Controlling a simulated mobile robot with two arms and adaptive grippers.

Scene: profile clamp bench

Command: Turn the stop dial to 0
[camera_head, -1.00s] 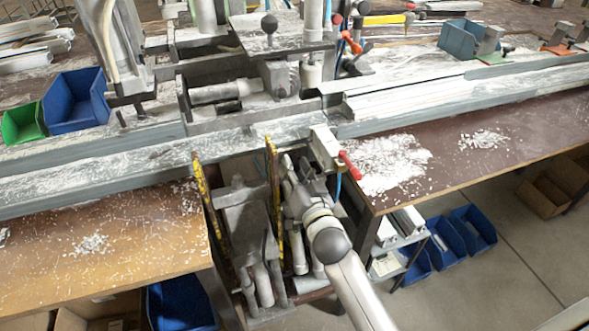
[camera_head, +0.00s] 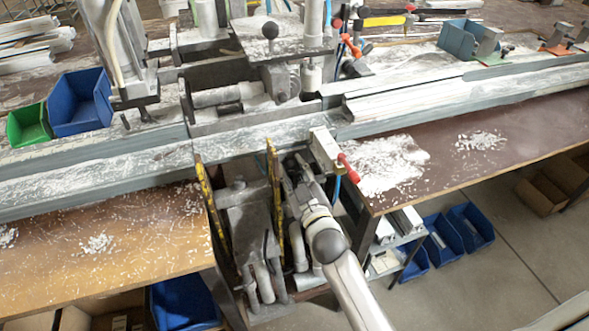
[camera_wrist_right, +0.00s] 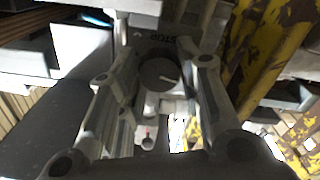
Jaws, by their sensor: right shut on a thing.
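The pointer slants down to the right. The dial's number marks cannot be read. My right gripper (camera_wrist_right: 160,80) is shut on the dial, with a finger on each side. In the head view my right gripper (camera_head: 290,168) reaches in just below the front of the bench rail, and the dial is hidden there. My left gripper is not in view.
Yellow worn guard bars (camera_head: 275,190) stand close left of my right gripper. A white block with a red lever (camera_head: 347,165) sits just right of it. The grey rail (camera_head: 110,175) runs across above. White chips lie on the brown bench top (camera_head: 450,180).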

